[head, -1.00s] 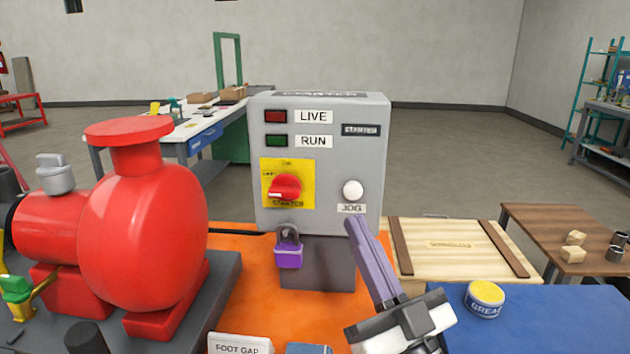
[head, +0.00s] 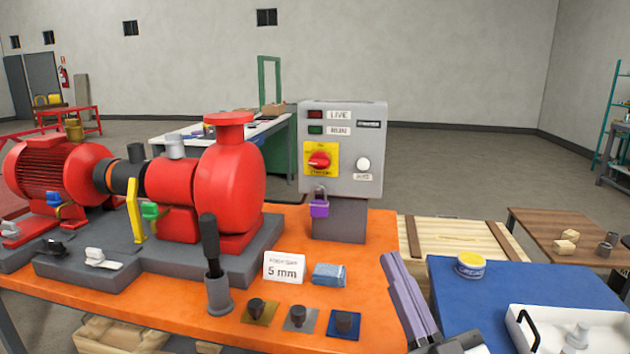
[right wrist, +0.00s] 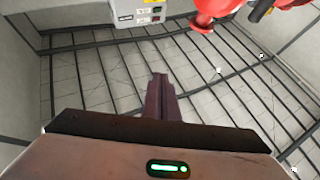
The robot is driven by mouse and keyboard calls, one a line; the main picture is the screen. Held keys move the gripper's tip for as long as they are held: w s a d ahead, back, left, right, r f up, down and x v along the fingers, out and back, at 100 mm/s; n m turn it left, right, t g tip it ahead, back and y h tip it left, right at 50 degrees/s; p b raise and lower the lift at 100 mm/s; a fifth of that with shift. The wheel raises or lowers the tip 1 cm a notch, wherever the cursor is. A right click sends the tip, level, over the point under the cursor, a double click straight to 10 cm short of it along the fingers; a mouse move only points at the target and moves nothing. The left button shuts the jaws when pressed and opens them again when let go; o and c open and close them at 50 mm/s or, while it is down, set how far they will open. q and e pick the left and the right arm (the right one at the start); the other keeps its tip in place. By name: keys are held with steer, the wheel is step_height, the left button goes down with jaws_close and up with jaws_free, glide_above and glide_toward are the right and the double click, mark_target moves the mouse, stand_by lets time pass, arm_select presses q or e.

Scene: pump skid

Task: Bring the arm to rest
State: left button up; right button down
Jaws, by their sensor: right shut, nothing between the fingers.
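My right gripper (head: 390,260) has long purple fingers, shut together with nothing between them. It is at the lower middle of the head view, in front of the orange table's right end, below and right of the grey starter box (head: 342,185). In the right wrist view, the closed fingers (right wrist: 160,82) point toward the floor and the starter box (right wrist: 118,12) shows at the top. The fingers appear clear of everything. A purple padlock (head: 319,208) hangs at the box's lower left. My left gripper is out of view.
The red pump (head: 230,185) and red motor (head: 55,168) sit on a grey base on the orange table (head: 270,255). A blue-topped table (head: 530,280) with a grease tin (head: 470,265) and white tray (head: 560,340) is at the right. A wooden crate (head: 450,238) stands behind.

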step_height(320, 180, down, 25)
steer(key=s+d+m+g+h, duration=0.2)
steer(key=g+h, duration=0.2)
steer(key=g, duration=0.3)
steer(key=s+d+f+g+h, duration=0.1)
steer(key=s+f+g, duration=0.6)
steer(key=s+f, duration=1)
step_height(320, 180, down, 3)
steer(key=shift+s+d+f+n+g, duration=0.1)
steer(key=shift+s+d+n+g, duration=0.25)
steer(key=shift+d, duration=0.5)
